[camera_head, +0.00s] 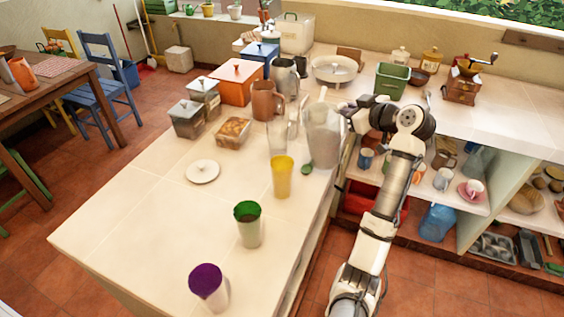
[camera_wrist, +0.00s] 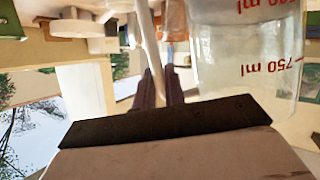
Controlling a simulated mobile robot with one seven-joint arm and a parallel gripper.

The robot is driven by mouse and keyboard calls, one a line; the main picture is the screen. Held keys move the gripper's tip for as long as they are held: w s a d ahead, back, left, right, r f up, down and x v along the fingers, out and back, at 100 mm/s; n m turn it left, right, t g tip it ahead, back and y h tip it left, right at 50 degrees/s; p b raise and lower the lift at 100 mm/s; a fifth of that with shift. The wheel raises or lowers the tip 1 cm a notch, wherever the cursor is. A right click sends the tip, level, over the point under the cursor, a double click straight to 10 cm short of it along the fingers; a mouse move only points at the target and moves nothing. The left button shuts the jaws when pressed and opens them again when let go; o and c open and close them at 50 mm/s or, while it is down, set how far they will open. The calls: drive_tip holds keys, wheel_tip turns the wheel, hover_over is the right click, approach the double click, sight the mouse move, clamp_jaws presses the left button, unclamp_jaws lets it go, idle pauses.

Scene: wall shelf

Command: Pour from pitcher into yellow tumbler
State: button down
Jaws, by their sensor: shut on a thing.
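The pitcher (camera_head: 322,135) is clear, with red volume marks. It stands roughly upright, just behind and right of the yellow tumbler (camera_head: 281,177). I cannot tell whether its base touches the counter. My gripper (camera_head: 346,112) is at the pitcher's right side, shut on its handle. In the wrist view the pitcher (camera_wrist: 245,70) fills the upper right and reads 750 ml, and my gripper's dark fingers (camera_wrist: 160,88) close around the pale handle. The tumbler stands upright on the counter, apart from the pitcher. Its inside is not clear to see.
A clear glass (camera_head: 277,137) stands behind the tumbler. A green-rimmed cup (camera_head: 248,226) and a purple-topped cup (camera_head: 209,287) stand in front. A small green item (camera_head: 306,169) lies by the pitcher. A white lid (camera_head: 203,171) lies left. The counter's left front is clear.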

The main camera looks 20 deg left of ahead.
sight(334, 108)
drive_tip(key=shift+s+a+r+n+t, duration=0.3)
drive_tip(key=shift+s+a+r+n, duration=0.1)
drive_tip(key=shift+s+r+n, duration=0.25)
drive_tip(key=shift+s+a+r+n+t+h, duration=0.3)
drive_tip(key=shift+s+a+r+n, duration=0.15)
drive_tip(key=shift+s, duration=0.1)
drive_tip(key=shift+s+a+n+t+b, duration=0.2)
drive_tip(key=shift+s+a+n+b, duration=0.1)
drive_tip(key=shift+s+n+b, duration=0.15)
drive_tip(key=shift+s+a+n+t+b, duration=0.2)
drive_tip(key=shift+s+a+n+b, duration=0.1)
drive_tip(key=shift+s, duration=0.2)
drive_tip(key=s+a+n+t+b, duration=0.1)
drive_tip(key=b, duration=0.1)
drive_tip(key=shift+s+n+b, duration=0.25)
drive_tip(key=shift+n+b, duration=0.05)
drive_tip(key=shift+n, duration=0.05)
drive_tip(key=shift+s+r+h, duration=0.1)
drive_tip(key=shift+r+h, duration=0.15)
drive_tip(key=shift+h, duration=0.05)
drive_tip(key=shift+s+a+n+b, duration=0.15)
drive_tip(key=shift+s+n+b, duration=0.05)
drive_tip(key=shift+n+b, duration=0.25)
drive_tip(key=shift+s+a+r+n+t+b, duration=0.3)
drive_tip(key=shift+s+r+n, duration=0.15)
drive_tip(key=shift+r, duration=0.05)
drive_tip(key=shift+s+a+r+n+t+b, duration=0.3)
drive_tip(key=shift+s+r+n, duration=0.1)
drive_tip(key=shift+r, duration=0.1)
idle(3.6)
